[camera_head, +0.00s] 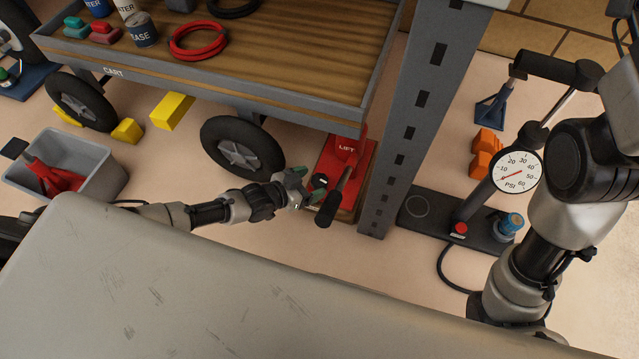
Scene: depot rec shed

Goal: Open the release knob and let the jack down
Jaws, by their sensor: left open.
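The red jack (363,160), marked LIFT, stands on the floor under the right end of the cart (215,85). Its lever with a black grip (325,214) slants down toward me. A small dark round part at the jack's near left, apparently the release knob (319,181), is partly hidden by my gripper. My left gripper (303,188) is open beside this knob, its green-tipped fingers very close to it; I cannot tell if they touch. My right arm stands at the right, with its gripper out of view.
A grey post (400,125) rises just right of the jack. Beyond it stands a floor pump (470,222) with a PSI gauge (516,171) and hose. Orange chocks (485,155) lie behind. A cart wheel (243,148) is left of the jack; a grey bin (97,180) stands far left.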

